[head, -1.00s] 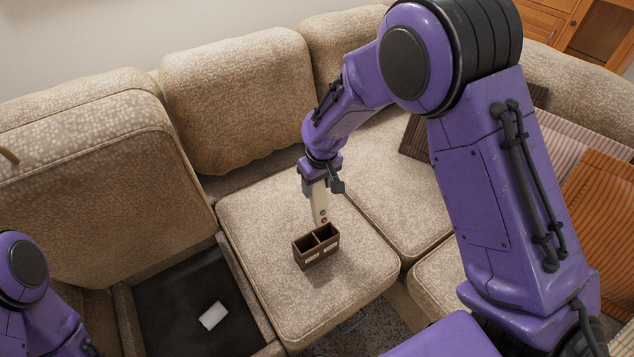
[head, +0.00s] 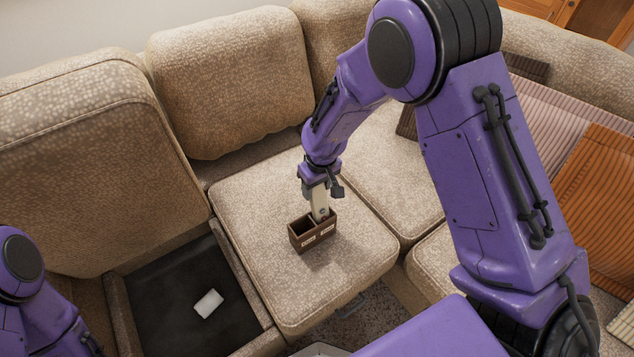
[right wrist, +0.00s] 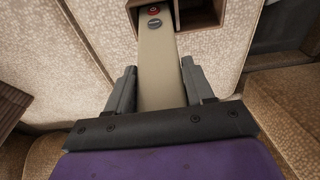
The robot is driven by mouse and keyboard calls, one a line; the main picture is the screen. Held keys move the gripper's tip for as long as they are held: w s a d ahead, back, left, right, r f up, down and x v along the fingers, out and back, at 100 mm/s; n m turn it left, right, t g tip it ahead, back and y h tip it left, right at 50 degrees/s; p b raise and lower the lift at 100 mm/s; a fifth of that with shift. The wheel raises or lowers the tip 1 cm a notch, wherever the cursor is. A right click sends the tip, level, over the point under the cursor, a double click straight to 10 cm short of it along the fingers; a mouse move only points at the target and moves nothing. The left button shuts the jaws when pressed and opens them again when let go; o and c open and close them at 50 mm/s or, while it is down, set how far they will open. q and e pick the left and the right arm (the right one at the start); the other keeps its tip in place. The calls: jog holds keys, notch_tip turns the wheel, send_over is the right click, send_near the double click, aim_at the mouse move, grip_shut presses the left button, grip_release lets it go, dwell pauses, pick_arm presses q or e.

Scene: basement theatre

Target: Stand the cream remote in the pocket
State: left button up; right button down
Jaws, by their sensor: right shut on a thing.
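The cream remote (head: 320,203) is long and narrow and points downward. Its lower end, with a red button, is at the right compartment of a small brown caddy with two compartments (head: 312,239), which stands on the middle seat cushion. I cannot tell how deep the end is inside. The left compartment looks empty. My right gripper (head: 319,191) is shut on the remote's upper part, above the caddy. In the right wrist view the remote (right wrist: 157,70) runs between the fingers toward the caddy (right wrist: 198,18). My left gripper is out of view.
A white block (head: 208,303) lies in the dark open compartment (head: 160,290) left of the seat cushion (head: 260,270). An orange striped cushion (head: 590,215) lies at the right. The seat around the caddy is clear.

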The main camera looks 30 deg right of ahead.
jog(key=shift+c, duration=1.7)
grip_release()
notch_tip(320, 180, up, 10)
jog(key=s+p, duration=0.1)
jog(key=p, duration=0.1)
jog(key=shift+s+d+r, duration=0.15)
jog(key=shift+s+r, duration=0.05)
